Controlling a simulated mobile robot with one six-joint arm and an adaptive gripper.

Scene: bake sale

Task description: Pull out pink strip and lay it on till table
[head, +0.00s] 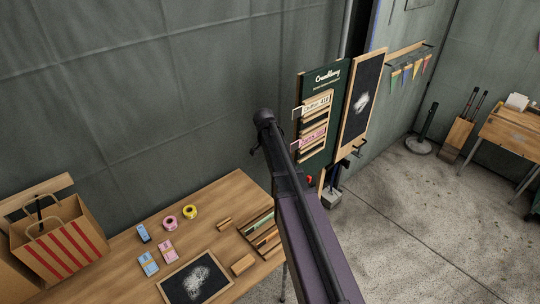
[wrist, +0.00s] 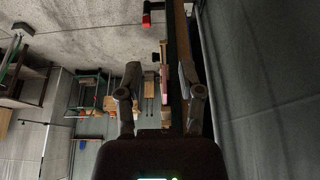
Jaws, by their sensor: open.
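The pink strip (head: 313,137) sits in the lower slot of the dark green board (head: 322,78), below a cream strip (head: 317,104). In the wrist view the board is seen edge-on, and a pinkish piece (wrist: 165,84), likely this strip, shows between the fingers. My gripper (wrist: 160,74) is open, with one finger on each side of that piece; I cannot tell whether either touches it. In the head view my arm hides the gripper's fingers. A wooden table (head: 118,262) stands at the lower left, and a small wooden desk (head: 515,130) at the far right; neither is labelled as the till table.
The left table holds a striped bag (head: 62,245), tape rolls, small packets, a chalkboard (head: 196,280) and a slotted rack (head: 262,232). A framed blackboard (head: 362,98) adjoins the green board.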

